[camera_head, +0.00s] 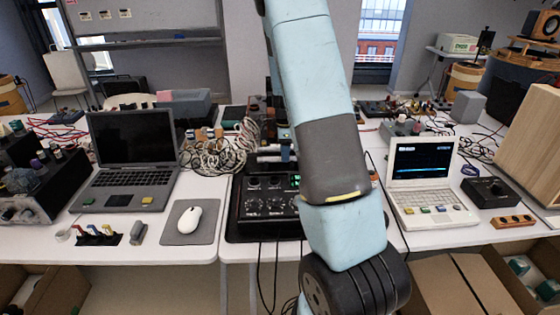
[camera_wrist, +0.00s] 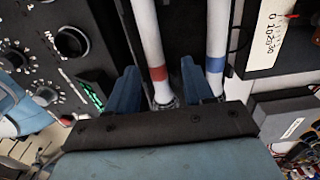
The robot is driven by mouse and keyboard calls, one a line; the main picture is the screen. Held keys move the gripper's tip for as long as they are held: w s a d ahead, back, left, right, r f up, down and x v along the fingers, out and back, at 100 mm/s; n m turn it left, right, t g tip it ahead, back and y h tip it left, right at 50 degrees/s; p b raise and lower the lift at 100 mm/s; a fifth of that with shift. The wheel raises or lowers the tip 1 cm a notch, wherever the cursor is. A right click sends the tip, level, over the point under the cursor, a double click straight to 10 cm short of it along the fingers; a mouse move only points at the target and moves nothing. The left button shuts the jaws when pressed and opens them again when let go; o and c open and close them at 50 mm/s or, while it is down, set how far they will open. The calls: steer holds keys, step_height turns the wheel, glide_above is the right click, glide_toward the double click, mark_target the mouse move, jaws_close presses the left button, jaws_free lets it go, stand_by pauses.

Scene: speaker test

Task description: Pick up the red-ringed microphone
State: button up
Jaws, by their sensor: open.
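The red-ringed microphone (camera_wrist: 147,40) is a white stick with a red band near its lower end in the wrist view. My gripper (camera_wrist: 160,69) is open, with one blue finger on either side of this microphone near the band. I cannot tell whether either finger touches it. The blue-ringed microphone (camera_wrist: 217,35) lies to the right, just outside my right finger. The microphones' far ends run out of the picture. In the head view my arm covers much of the table's middle, and I cannot clearly make out the fingers or the red ring there.
A black mixer (camera_head: 268,206) with knobs stands beside my arm; its panel (camera_wrist: 45,50) is close on the left in the wrist view. Tangled cables (camera_head: 215,155) lie behind. A laptop (camera_head: 130,150), a mouse (camera_head: 196,217) and a small white computer (camera_head: 425,180) flank the middle.

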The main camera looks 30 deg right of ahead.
step_height(320, 180, down, 2)
steer(key=shift+f, duration=0.1)
steer(key=shift+c, duration=0.3)
jaws_close()
